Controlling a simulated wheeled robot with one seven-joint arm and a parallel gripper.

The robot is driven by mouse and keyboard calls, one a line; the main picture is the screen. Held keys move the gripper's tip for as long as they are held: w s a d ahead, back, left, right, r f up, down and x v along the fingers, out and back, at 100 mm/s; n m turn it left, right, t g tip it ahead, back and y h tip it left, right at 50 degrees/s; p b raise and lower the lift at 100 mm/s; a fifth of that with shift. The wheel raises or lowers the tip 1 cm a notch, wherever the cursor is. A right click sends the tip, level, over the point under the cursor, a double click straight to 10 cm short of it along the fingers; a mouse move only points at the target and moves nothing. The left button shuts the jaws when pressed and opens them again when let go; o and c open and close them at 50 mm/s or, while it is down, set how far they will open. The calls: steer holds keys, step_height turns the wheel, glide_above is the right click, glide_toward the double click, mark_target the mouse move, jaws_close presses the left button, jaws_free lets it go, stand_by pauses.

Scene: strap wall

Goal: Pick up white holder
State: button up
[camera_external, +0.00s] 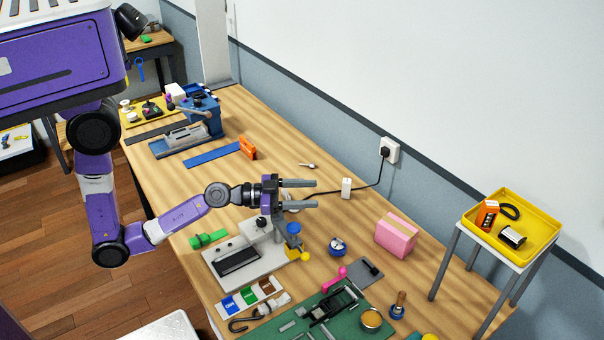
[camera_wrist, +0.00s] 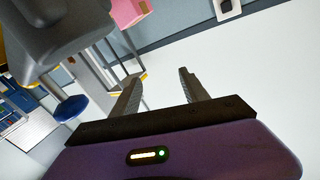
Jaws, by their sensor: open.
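My gripper (camera_external: 314,193) is open and empty above the middle of the workbench, its two fingers pointing right in the external view. The fingers also show apart in the wrist view (camera_wrist: 162,78), with nothing between them. I cannot tell for sure which thing is the white holder. A small white block (camera_external: 346,187) stands on the bench to the right of my fingertips, by the end of a black cord. Another white block (camera_external: 175,91) is at the far end by the blue vise. A pale grey-white fixture (camera_external: 222,275) with a dark slot lies below my gripper.
On the workbench (camera_external: 285,140) are a blue vise (camera_external: 204,112), a pink box (camera_external: 397,237), a green board (camera_external: 350,322) and a green clamp (camera_external: 208,239). A yellow tray (camera_external: 540,226) stands on a small table at right. The wall with an outlet (camera_external: 390,150) bounds the bench.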

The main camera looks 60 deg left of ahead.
steer(key=w+a+f+m+g+b, duration=0.1)
steer(key=w+a+f, duration=0.15)
steer(key=w, duration=0.35)
steer(key=w+a+f+g+b, duration=0.1)
steer(key=w+f, duration=0.2)
steer(key=w, duration=0.2)
steer(key=n+g+b, duration=0.1)
steer(key=g+b, duration=0.2)
glide_toward(347, 185)
steer(key=w+f, duration=0.1)
steer(key=w, duration=0.1)
steer(key=shift+w+d+f, duration=0.25)
steer(key=shift+d+f, duration=0.05)
steer(key=shift+f, duration=0.1)
steer(key=shift+p+x, duration=0.95)
steer(key=shift+x, duration=2.85)
steer(key=shift+a, duration=0.1)
jaws_close()
